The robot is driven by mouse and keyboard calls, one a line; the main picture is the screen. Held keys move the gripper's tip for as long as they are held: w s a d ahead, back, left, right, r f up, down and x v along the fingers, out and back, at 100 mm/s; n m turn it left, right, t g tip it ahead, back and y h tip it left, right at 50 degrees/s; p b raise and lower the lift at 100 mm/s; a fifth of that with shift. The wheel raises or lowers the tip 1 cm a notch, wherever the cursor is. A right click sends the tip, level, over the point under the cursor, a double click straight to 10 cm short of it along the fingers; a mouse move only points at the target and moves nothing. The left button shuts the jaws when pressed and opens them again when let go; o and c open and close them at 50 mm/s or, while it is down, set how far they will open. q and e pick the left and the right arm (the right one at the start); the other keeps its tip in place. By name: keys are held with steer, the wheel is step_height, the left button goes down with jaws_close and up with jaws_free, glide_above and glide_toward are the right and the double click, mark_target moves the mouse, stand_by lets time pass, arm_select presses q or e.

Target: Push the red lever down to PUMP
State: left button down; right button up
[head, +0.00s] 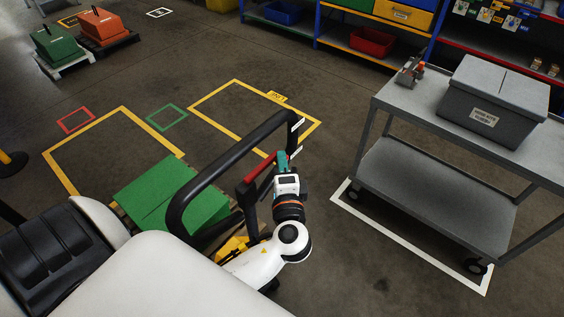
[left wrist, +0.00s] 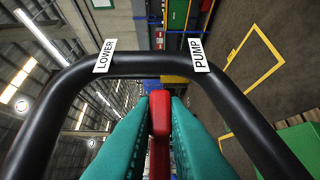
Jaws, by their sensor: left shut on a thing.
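The red lever (head: 264,172) sits inside the black loop handle (head: 215,163) of a truck. My left gripper (head: 282,160) is shut on the lever from its right side. In the left wrist view the lever (left wrist: 160,125) stands between the two teal fingers. Its end points between the white LOWER label (left wrist: 104,56) on the left and the white PUMP label (left wrist: 199,56) on the right, near the middle. The PUMP side faces the floor. Both labels show in the head view, too small to read. My right gripper is not in view.
A green load (head: 170,204) lies beside the handle. A grey cart (head: 440,185) with a lidded grey box (head: 495,100) stands at the right. Yellow floor outlines (head: 240,82) lie beyond. Orange (head: 103,27) and green (head: 54,45) loads stand at the far left.

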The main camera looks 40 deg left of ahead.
arm_select(q)
steer(key=f+m+g+h+p, duration=0.1)
steer(key=p, duration=0.3)
steer(key=shift+s+f+m+g, duration=0.1)
steer(key=shift+s+m+g, duration=0.05)
steer(key=shift+m+g, duration=0.2)
steer(key=shift+f+g+p, duration=0.25)
steer(key=shift+f+p, duration=0.25)
steer(key=shift+f, duration=0.05)
steer(key=c, duration=1.4)
jaws_free()
steer(key=shift+c, duration=0.2)
steer(key=shift+s+d, duration=0.1)
